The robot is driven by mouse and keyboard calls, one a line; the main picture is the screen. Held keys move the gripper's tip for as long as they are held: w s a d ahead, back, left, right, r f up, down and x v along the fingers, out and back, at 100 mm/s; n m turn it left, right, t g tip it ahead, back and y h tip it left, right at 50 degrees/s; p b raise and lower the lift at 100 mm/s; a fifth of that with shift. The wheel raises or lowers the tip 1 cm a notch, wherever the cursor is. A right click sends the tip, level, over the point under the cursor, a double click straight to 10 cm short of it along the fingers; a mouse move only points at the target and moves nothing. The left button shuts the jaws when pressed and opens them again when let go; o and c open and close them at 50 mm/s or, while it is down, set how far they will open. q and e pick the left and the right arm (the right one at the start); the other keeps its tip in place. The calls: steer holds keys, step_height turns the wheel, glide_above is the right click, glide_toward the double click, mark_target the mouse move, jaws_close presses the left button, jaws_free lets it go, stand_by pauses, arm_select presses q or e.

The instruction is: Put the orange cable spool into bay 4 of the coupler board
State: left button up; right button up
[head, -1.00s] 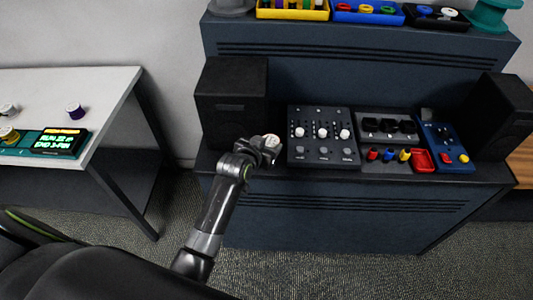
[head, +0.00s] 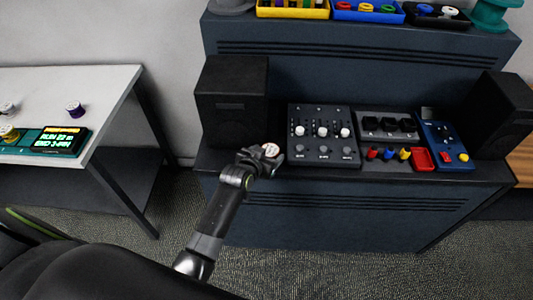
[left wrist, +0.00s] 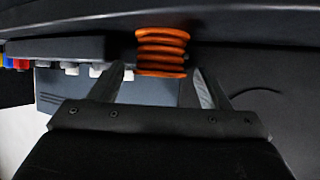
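The orange cable spool (left wrist: 162,52) shows as stacked orange coils between my left gripper's fingers in the left wrist view. In the head view its pale round top (head: 271,150) shows at the fingertips, by the front left of the shelf. I cannot tell whether the spool touches the shelf. My right gripper is not in view.
A dark panel with white knobs (head: 323,153) lies just right of the spool. Beyond it are a grey panel (head: 380,163) with colored plugs and a blue panel (head: 433,138). Black boxes (head: 231,100) (head: 497,115) flank them. A white table (head: 100,85) stands left.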

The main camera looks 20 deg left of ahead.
arm_select(q)
steer(key=shift+o, duration=0.2)
steer(key=shift+r, duration=0.15)
steer(key=shift+s, duration=0.1)
steer(key=v, duration=1.1)
steer(key=shift+s+r+b, duration=0.3)
steer(key=shift+b, duration=0.15)
